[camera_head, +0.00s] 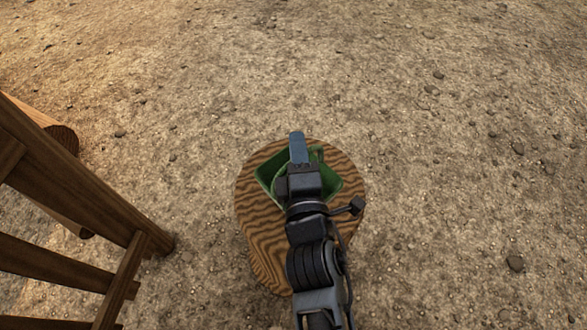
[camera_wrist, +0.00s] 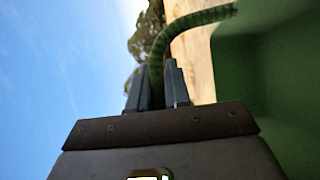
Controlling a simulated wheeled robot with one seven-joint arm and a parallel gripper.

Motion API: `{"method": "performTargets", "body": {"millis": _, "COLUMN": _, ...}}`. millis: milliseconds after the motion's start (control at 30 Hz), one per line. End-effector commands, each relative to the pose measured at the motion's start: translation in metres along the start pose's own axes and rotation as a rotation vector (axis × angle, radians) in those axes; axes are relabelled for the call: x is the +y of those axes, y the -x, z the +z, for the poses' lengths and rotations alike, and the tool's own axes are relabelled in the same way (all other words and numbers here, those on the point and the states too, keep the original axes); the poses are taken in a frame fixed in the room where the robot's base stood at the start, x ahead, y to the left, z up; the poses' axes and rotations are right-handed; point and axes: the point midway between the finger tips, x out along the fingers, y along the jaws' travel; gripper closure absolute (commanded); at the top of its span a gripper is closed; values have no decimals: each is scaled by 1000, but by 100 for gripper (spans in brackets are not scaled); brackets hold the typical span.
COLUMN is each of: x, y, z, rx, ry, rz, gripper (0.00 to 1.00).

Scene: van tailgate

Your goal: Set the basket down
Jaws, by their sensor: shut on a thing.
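The green basket (camera_head: 331,183) is over the round top of a wooden stump (camera_head: 254,205) in the head view. I cannot tell whether its base touches the wood. My gripper (camera_head: 297,147) reaches over the basket and hides its middle. In the wrist view the gripper's two fingers (camera_wrist: 158,88) are close together at the basket's curved green handle (camera_wrist: 190,22), shut on it. The basket's green wall (camera_wrist: 265,70) fills the right of the wrist view.
A dark wooden chair or frame (camera_head: 90,190) stands at the left, near the stump. A log (camera_head: 50,128) lies behind it. Bare gravelly ground with small stones is open at the back and right.

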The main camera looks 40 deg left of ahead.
Motion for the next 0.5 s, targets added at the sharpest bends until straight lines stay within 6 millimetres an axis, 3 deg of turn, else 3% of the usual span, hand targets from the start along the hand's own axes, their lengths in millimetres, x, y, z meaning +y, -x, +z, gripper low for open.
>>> {"method": "performTargets", "body": {"millis": 333, "x": -9, "y": -8, "z": -7, "rx": 0, "ry": 0, "rz": 2, "gripper": 100}}
{"method": "performTargets", "body": {"millis": 500, "x": -27, "y": -8, "z": -7, "rx": 0, "ry": 0, "rz": 2, "gripper": 100}}
